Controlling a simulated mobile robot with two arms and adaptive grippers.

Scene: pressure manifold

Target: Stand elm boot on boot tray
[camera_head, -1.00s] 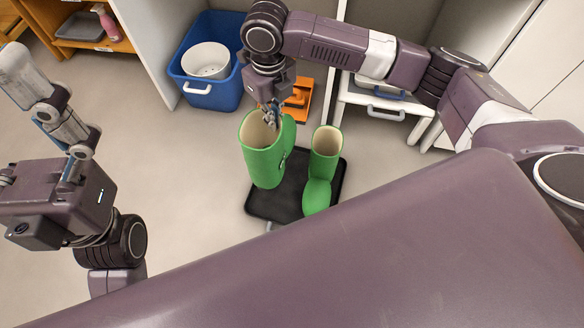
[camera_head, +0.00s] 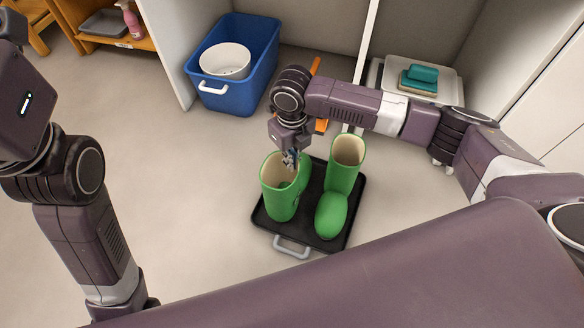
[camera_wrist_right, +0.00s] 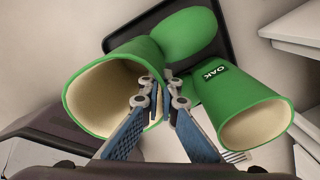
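A green boot (camera_head: 277,194) is upright over the left part of the black boot tray (camera_head: 335,247). Whether its sole touches the tray is hard to tell. My right gripper (camera_head: 291,164) is at its rim. In the right wrist view, the gripper (camera_wrist_right: 163,88) has its fingers on either side of this boot's wall (camera_wrist_right: 92,75), closed on it. No name is readable on this boot. A second green boot (camera_head: 333,205) stands on the right of the tray; in the right wrist view this boot (camera_wrist_right: 240,100) carries the label OAK. My left gripper is out of view; only its arm shows.
A blue bin (camera_head: 222,98) with a white pot (camera_head: 226,60) stands behind the tray on the left. An orange object (camera_head: 320,125) is behind my right gripper. Floor left of the tray is clear.

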